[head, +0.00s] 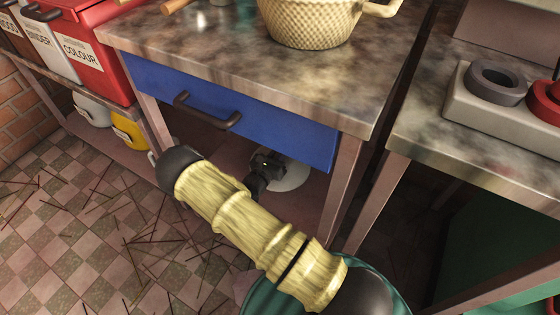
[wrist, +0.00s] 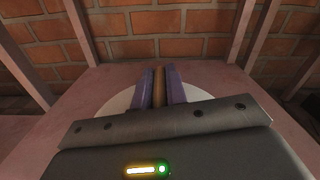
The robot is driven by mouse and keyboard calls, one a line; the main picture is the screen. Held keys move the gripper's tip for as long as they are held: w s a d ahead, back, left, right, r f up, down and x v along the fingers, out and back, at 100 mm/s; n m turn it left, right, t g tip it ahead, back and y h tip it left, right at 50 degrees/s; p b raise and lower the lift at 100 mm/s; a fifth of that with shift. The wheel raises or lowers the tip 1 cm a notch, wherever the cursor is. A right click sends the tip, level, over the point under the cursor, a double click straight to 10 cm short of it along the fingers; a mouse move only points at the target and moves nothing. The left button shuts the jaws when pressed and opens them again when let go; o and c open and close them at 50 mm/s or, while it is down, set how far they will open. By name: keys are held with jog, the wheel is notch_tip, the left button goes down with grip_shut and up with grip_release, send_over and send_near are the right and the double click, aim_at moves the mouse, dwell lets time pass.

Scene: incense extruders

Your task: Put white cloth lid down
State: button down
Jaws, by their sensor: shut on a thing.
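The white cloth lid (head: 294,178) shows as a pale disc under the blue drawer, over the lower shelf of the table; my arm hides part of it. In the wrist view the lid (wrist: 117,103) is a flat white round behind my gripper body. My gripper (wrist: 160,86) has its two bluish fingers shut on a brown upright piece at the lid's middle, which looks like its handle. In the head view my gripper (head: 262,172) reaches in below the drawer. I cannot tell whether the lid touches the shelf or hangs just above it.
The blue drawer (head: 225,115) with its dark handle is closed above my gripper. Table legs (head: 337,190) stand at both sides. The lower shelf (wrist: 210,80) has bare room around the lid, with a brick wall (wrist: 160,45) behind. A woven pot (head: 308,22) stands on the tabletop.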

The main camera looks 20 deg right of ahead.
jog(key=shift+f+b, duration=1.25)
jog(key=shift+f, duration=0.55)
jog(key=shift+f, duration=0.15)
jog(key=c, duration=1.4)
grip_release()
jog(key=shift+r, duration=0.2)
jog(key=p+v, duration=0.5)
jog(key=v, duration=0.6)
jog(key=shift+r, duration=0.15)
jog(key=shift+s+a, duration=0.35)
jog(key=shift+s, duration=0.05)
